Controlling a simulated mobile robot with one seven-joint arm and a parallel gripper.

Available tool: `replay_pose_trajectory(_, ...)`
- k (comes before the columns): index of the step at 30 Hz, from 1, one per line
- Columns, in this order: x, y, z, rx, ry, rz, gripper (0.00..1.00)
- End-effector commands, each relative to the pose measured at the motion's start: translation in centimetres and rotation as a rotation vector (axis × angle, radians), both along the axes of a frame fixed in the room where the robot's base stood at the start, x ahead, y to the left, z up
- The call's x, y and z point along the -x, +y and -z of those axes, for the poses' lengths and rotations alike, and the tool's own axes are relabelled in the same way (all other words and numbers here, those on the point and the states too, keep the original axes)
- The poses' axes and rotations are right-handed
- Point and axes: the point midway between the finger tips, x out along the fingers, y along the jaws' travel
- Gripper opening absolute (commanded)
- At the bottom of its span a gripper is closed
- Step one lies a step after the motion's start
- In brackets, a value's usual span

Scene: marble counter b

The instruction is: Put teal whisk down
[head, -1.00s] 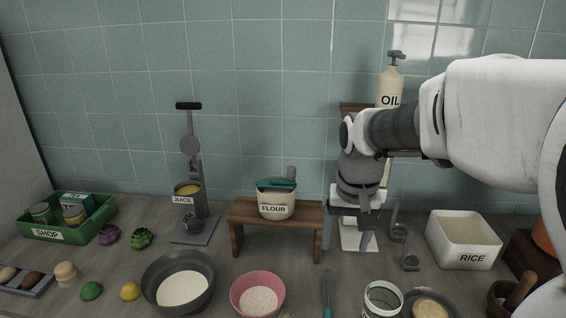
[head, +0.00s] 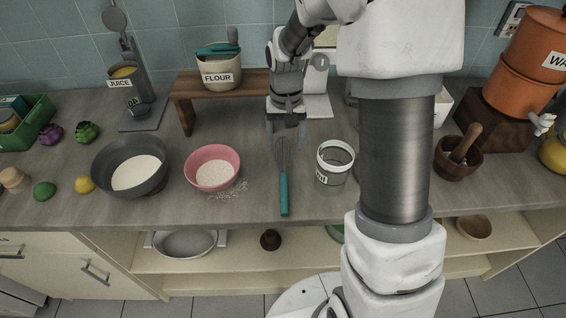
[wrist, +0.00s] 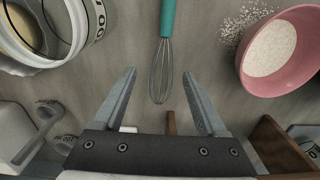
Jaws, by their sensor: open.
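The teal whisk (head: 284,190) lies flat on the counter, its wire head toward the wall and its teal handle toward the front edge. My gripper (head: 286,136) is open and empty, just behind and above the wire head. In the wrist view the whisk's wires (wrist: 161,72) point in toward the space between my open fingers (wrist: 160,90). The fingers do not touch it. Whether anything lies under the fingers cannot be told.
A pink bowl (head: 190,160) with spilled grains beside it stands left of the whisk. A white labelled container (head: 322,168) stands close on the right. A grey bowl (head: 104,182) is farther left. A wooden stand (head: 180,88) bearing the flour container (head: 220,84) is behind.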

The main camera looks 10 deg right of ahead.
Motion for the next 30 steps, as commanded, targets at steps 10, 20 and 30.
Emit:
replay_pose_trajectory(10,0.1,0.3,3.2,0.000,0.003,-0.001,0.74)
replay_pose_trajectory(20,0.0,0.6,6.9,0.000,0.000,0.000,0.74)
replay_pose_trajectory(30,0.0,0.6,6.9,0.000,-0.001,0.000,0.51)
